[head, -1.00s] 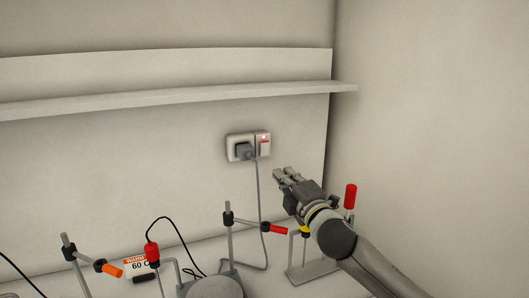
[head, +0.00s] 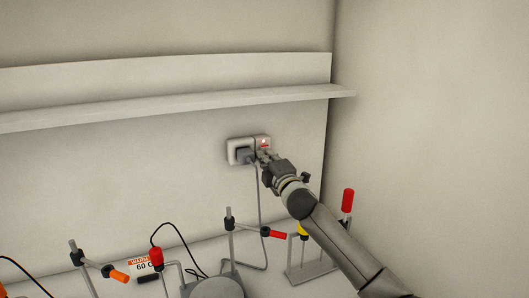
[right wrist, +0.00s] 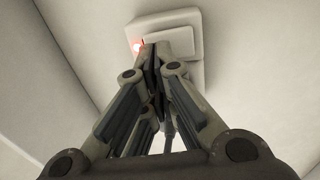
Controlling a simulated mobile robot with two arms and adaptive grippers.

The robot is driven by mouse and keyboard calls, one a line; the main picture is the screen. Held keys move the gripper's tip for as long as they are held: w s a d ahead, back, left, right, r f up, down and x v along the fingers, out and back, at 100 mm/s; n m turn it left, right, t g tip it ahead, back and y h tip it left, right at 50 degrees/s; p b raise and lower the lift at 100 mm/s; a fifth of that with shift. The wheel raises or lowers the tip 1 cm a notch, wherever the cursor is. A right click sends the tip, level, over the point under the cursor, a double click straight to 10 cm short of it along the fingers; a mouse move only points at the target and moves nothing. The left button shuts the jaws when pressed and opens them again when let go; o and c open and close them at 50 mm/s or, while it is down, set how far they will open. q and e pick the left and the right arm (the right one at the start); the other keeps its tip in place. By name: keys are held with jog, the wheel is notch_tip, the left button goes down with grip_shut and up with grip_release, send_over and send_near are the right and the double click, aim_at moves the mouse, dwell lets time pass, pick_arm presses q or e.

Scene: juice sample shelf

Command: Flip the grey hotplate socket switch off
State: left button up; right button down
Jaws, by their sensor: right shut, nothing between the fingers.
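The wall socket (head: 235,146) is a pale plate on the back wall with a grey plug (head: 244,155) in its left part. Its switch (head: 264,144) is on the right part, with a small red light glowing at the top; most of the rocker is hidden behind my right gripper. My right gripper (head: 266,159) is shut and empty, its fingertips at the lower part of the switch. In the right wrist view the closed fingertips (right wrist: 156,48) overlap the socket plate (right wrist: 165,25) beside the red light (right wrist: 137,46); I cannot tell whether they touch. My left gripper is not in view.
A grey cable (head: 259,205) hangs from the plug to the bench. Below stand stands with clamps (head: 230,218), a round grey plate (head: 213,289) and a "60 C" sign (head: 143,265). A shelf (head: 200,108) runs above the socket; the right wall is bare.

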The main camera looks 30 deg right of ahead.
jog(key=shift+w+r, duration=0.1)
jog(key=shift+w, duration=0.45)
jog(key=shift+w+r, duration=0.15)
